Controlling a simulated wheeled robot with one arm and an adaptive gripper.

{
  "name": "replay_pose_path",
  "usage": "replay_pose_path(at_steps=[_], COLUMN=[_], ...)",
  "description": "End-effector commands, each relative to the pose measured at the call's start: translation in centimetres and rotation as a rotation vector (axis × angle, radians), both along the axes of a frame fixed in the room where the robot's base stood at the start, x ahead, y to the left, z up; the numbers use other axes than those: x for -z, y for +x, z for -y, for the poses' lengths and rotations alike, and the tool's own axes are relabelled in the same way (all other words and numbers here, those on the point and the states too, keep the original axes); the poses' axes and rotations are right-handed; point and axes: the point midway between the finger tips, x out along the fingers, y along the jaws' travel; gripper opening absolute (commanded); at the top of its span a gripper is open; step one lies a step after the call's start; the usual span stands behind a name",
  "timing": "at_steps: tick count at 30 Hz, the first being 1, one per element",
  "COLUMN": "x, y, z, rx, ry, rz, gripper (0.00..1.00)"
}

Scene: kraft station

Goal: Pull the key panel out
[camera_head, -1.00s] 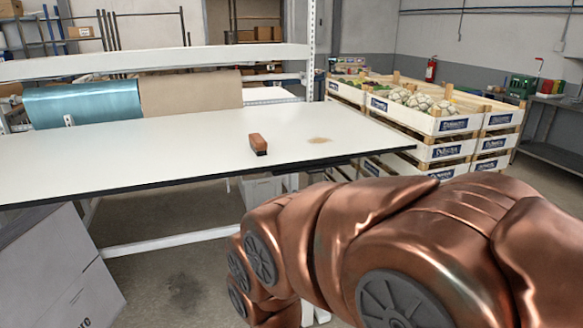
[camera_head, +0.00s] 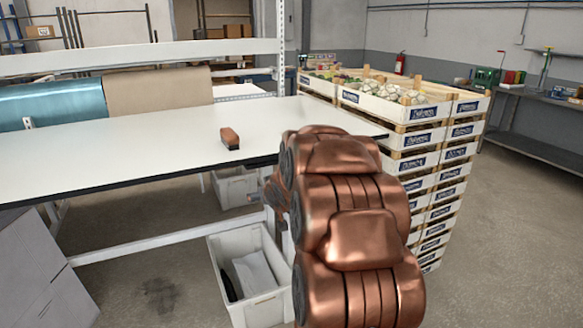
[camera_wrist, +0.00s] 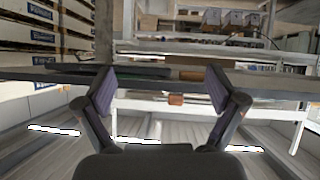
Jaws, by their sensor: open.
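The work table (camera_head: 110,145) has a white top with a dark front edge. My gripper (camera_wrist: 160,92) is open in the wrist view, its two dark fingers spread left and right, with nothing held between them. A thin dark flat piece (camera_wrist: 125,71) lies along the table edge (camera_wrist: 240,78), beyond and between the fingers; it may be the key panel, but I cannot tell for sure. In the head view my copper arm covers the right part of the table's front edge, and the gripper is mostly hidden behind it.
A brown wooden-backed brush (camera_head: 230,138) lies on the table. Stacked white crates of produce (camera_head: 415,135) stand to the right. A white bin (camera_head: 250,275) is on the floor below the table, beside my arm. Floor at right is open.

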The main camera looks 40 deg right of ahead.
Motion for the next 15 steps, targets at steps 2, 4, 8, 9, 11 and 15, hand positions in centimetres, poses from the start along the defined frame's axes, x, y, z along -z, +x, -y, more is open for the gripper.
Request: replay_pose_path(at_steps=[2,4,8,9,11,15], x=[0.3,0.4,0.3,0.1,0.1,0.1], y=[1.0,1.8,2.5,2.6,2.5,2.0], z=[3.3,5.7,9.9,10.9,12.4,14.7], rx=[0.004,0.0,-0.016,-0.023,-0.032,-0.053], ry=[-0.019,-0.034,-0.061,-0.071,-0.081,-0.096], rz=[0.077,0.15,0.285,0.327,0.381,0.475], gripper=[0.94,0.94,0.94,0.94,0.94,0.94])
